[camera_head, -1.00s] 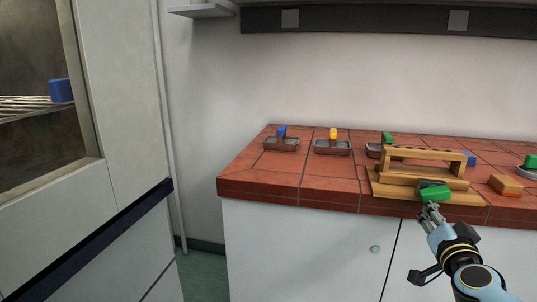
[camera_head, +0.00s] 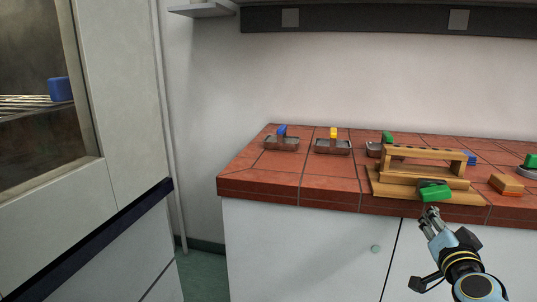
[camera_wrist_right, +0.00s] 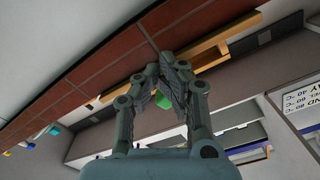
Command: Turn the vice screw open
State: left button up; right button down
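A wooden vice-like block (camera_head: 424,155) with a raised slatted bar stands at the front edge of the tiled bench. A green handle piece (camera_head: 435,195) with a dark part behind it sits at its front; I take this as the screw's handle. My right gripper (camera_head: 430,214) is just below and in front of the green piece, apart from it in the head view. Its fingers look slightly parted and hold nothing I can see. In the right wrist view, a bit of green (camera_wrist_right: 162,99) shows between the fingers (camera_wrist_right: 164,68). My left gripper is out of view.
On the red tiled bench (camera_head: 255,178) stand small metal trays (camera_head: 282,148) with a blue and a yellow piece. An orange-brown block (camera_head: 507,184) lies right of the wooden block. White cupboard fronts (camera_head: 300,250) drop below the bench edge. A cabinet with a blue item (camera_head: 61,89) is at left.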

jog(key=p+v, duration=0.1)
jog(key=v, duration=0.4)
jog(key=shift+s+r, duration=0.1)
jog(key=m+p, duration=0.4)
jog(key=m, duration=0.8)
send_near(426, 193)
jog(key=w+a+r, duration=0.1)
jog(key=w+r, duration=0.1)
jog(key=shift+f+b+x, duration=0.15)
jog(key=shift+b+x, duration=0.15)
jog(key=shift+x, duration=1.3)
jog(key=shift+f+b+x, duration=0.15)
jog(key=shift+b+x, duration=0.15)
jog(key=shift+x, duration=1.3)
jog(key=shift+a, duration=0.15)
jog(key=shift+s+d+f, duration=0.1)
jog(key=shift+d+f, duration=0.15)
jog(key=shift+d, duration=0.25)
